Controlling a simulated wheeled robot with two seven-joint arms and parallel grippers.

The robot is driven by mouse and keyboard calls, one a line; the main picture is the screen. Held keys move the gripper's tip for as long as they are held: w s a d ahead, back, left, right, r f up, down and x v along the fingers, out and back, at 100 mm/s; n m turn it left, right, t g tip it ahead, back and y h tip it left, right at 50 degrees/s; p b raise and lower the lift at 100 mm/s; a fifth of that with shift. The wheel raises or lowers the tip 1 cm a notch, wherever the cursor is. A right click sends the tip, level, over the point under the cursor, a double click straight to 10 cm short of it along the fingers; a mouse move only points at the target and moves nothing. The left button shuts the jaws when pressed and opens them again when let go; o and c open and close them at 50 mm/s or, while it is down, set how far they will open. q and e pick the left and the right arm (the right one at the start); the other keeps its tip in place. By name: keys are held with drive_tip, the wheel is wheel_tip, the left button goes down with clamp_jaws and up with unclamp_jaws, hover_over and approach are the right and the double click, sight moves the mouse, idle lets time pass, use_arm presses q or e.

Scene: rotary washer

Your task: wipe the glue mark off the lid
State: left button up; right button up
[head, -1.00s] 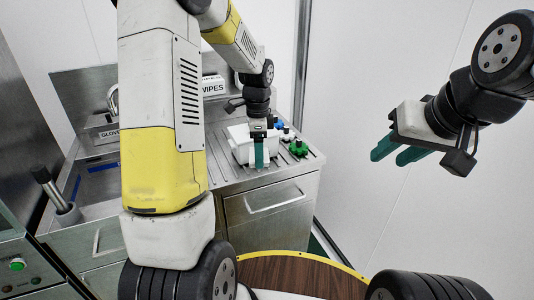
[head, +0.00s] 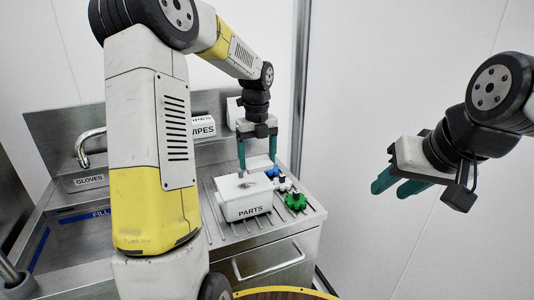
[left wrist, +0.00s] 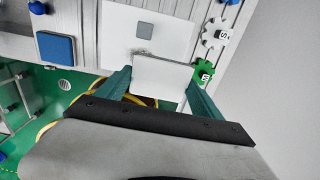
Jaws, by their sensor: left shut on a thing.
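The white box (head: 243,211) labelled PARTS stands on the ribbed drainboard with its white lid (head: 232,188) on. A small grey mark shows on the lid (head: 247,185); in the left wrist view it is a grey square (left wrist: 144,30). My left gripper (head: 258,165) is above the back right part of the lid, shut on a white wipe (left wrist: 162,76) that spans between its fingers. Whether the wipe touches the lid I cannot tell. My right gripper (head: 388,192) is open and empty in the air at the right, far from the box.
Green (head: 296,201), white and blue knob-like parts stand right of the box. A wipes box (head: 203,128) is behind, near the tap (head: 88,146). The sink lies left, partly hidden by my left arm. A blue pad (left wrist: 56,48) shows in the left wrist view.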

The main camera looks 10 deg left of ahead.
sight(242, 188)
use_arm(q)
drive_tip(key=shift+f, duration=2.55)
drive_tip(key=shift+f, duration=0.6)
drive_tip(key=shift+s+a+r, duration=0.1)
drive_tip(key=shift+s+a, duration=0.65)
drive_tip(key=shift+a, duration=0.35)
drive_tip(key=shift+a, duration=0.1)
drive_tip(key=shift+s+a+f, duration=0.2)
drive_tip(key=shift+s+a, duration=0.55)
drive_tip(key=shift+a, duration=0.25)
